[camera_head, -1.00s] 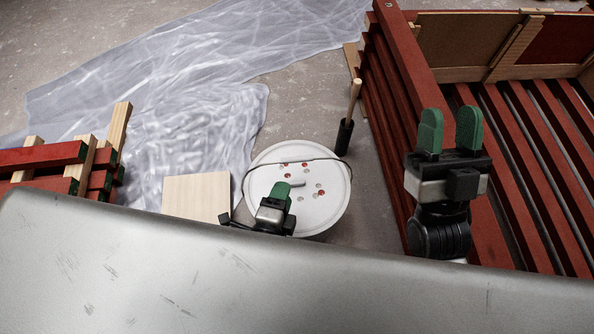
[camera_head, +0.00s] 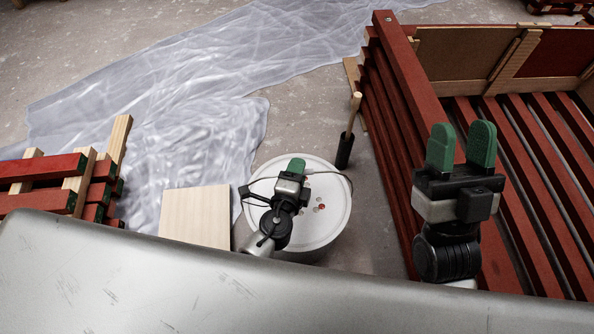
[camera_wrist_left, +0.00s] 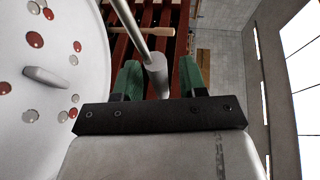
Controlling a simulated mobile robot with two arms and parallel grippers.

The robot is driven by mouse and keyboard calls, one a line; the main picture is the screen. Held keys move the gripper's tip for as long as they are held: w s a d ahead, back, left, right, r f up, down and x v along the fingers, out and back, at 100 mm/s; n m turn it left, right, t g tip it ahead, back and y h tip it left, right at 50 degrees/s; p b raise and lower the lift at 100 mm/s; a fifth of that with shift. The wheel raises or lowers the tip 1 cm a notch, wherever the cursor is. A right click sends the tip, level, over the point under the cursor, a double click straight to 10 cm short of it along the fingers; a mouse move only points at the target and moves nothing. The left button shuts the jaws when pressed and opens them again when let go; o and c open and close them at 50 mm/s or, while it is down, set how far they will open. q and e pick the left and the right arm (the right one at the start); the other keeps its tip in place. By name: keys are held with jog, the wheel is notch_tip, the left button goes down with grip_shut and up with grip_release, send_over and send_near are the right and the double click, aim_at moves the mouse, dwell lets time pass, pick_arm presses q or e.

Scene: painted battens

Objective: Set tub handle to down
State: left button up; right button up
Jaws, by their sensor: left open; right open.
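The white tub (camera_head: 330,222) stands on the floor, its round lid dotted with red and pale spots. Its thin wire handle (camera_head: 340,174) is raised clear of the lid. My left gripper (camera_head: 298,164) is over the tub at the handle. In the left wrist view the handle's pale round grip (camera_wrist_left: 156,78) lies between the open green fingers; I cannot tell whether they touch it. The lid (camera_wrist_left: 55,110) with a pale stub fills the left of that view. My right gripper (camera_head: 461,146) is open and empty, in front of the red slatted frame.
A dark-based brush with a wooden handle (camera_head: 351,115) stands behind the tub. A pale board (camera_head: 196,216) lies left of it. Red battens (camera_head: 40,170) are stacked far left. Clear plastic sheeting (camera_head: 200,120) covers the floor behind; the red slatted frame (camera_head: 400,60) is right.

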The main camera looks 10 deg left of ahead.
pick_arm(q)
grip_shut()
dwell(0.3)
